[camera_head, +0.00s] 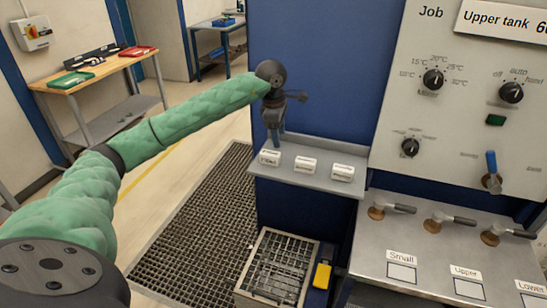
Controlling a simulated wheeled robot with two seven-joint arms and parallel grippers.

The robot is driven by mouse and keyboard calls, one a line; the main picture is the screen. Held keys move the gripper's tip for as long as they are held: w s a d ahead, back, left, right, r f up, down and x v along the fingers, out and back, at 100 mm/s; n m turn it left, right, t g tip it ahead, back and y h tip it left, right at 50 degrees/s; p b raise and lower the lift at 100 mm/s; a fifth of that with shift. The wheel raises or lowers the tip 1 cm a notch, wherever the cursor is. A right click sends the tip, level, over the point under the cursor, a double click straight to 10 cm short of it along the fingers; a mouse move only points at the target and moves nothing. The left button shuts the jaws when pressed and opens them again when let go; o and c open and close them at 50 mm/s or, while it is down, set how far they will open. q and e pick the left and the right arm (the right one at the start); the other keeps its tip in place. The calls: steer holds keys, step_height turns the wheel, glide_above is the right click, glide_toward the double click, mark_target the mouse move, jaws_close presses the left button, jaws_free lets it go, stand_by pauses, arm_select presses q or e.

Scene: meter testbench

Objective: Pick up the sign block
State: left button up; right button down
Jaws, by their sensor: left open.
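Three small white sign blocks stand in a row on a grey shelf (320,183): the left block (269,158), the middle block (305,166) and the right block (342,173). Their lettering is too small to read. My left arm, in a green sleeve, reaches in from the left. My left gripper (276,140) points down just above and behind the left block, open with nothing seen between its fingers. Whether a finger touches that block I cannot tell. My right gripper is out of view.
A blue panel (320,75) rises behind the shelf. A control panel (455,130) with knobs and a lever stands to the right, above a steel bench (440,262) with valve handles. A metal grid basket (275,265) and a yellow object (322,275) lie below. Floor grating (195,225) is clear.

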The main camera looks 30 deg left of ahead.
mark_target(270, 152)
arm_select(q)
steer(key=shift+s+a+m+g+y, duration=0.2)
steer(key=shift+s+a+g+y, duration=0.1)
steer(key=shift+s, duration=0.2)
steer(key=shift+s+a+m+g+y, duration=0.2)
steer(key=shift+s+a+g, duration=0.1)
steer(key=shift+s, duration=0.15)
steer(key=shift+f, duration=0.1)
steer(key=shift+a+f, duration=0.1)
steer(key=shift+f, duration=0.2)
steer(key=shift+f+p, duration=0.35)
steer(key=shift+p, duration=0.1)
steer(key=shift+f, duration=0.6)
steer(key=f+p, duration=0.3)
steer(key=f, duration=0.1)
steer(key=shift+a+p, duration=0.2)
steer(key=shift+p, duration=0.15)
steer(key=shift+f, duration=0.6)
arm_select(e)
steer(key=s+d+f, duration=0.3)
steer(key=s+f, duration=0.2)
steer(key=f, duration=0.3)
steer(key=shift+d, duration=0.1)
